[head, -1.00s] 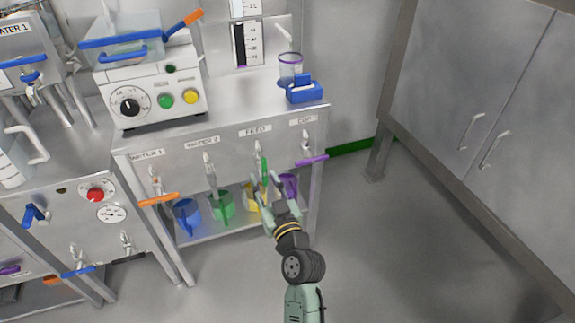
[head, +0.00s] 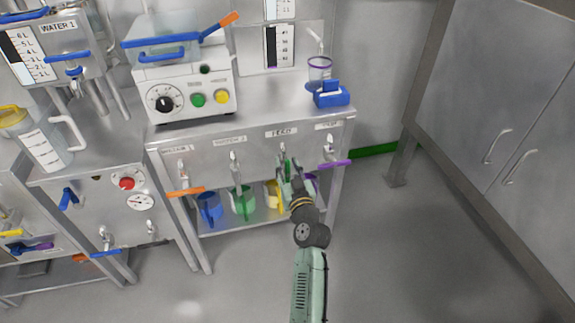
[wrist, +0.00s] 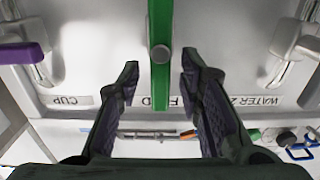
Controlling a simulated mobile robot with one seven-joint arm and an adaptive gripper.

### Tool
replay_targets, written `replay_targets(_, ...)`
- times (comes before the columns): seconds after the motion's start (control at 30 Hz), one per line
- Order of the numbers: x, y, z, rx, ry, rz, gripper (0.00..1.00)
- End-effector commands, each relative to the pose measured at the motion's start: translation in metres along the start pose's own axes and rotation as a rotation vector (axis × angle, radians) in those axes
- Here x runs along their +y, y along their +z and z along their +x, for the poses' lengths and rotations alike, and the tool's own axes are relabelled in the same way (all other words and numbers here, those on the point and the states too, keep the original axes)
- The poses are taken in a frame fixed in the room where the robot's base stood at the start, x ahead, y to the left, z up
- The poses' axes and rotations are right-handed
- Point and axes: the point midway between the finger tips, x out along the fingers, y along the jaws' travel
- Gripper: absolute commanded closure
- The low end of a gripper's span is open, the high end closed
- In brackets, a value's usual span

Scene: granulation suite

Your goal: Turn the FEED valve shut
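The FEED valve's green lever (head: 286,169) stands upright on the front panel, under the FEED label (head: 281,132). In the wrist view, which shows the labels upside down, the green lever (wrist: 160,80) runs vertically past a round pivot. My gripper (head: 289,172) is at this valve in the head view and partly hides it. In the wrist view my gripper (wrist: 158,75) is open, one finger on each side of the lever, with a visible gap on both sides. The valve's spout is hidden.
The CUP valve's purple handle (head: 335,163) lies horizontal close to the right. The WATER 2 valve (head: 234,160) is to the left, then an orange horizontal handle (head: 186,191). Coloured jugs, including a green one (head: 242,203), stand on the shelf below. Open floor lies to the right.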

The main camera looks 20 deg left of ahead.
Motion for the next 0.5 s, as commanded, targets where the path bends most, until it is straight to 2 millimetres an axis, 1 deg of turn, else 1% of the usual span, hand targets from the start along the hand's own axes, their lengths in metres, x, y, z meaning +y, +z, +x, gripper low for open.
replay_targets(0.2, -0.0002, 0.0003, 0.0002, 0.0, 0.0, 0.0, 0.67)
replay_targets(0.5, -0.0002, 0.0004, 0.0, 0.0, 0.0, 0.0, 0.87)
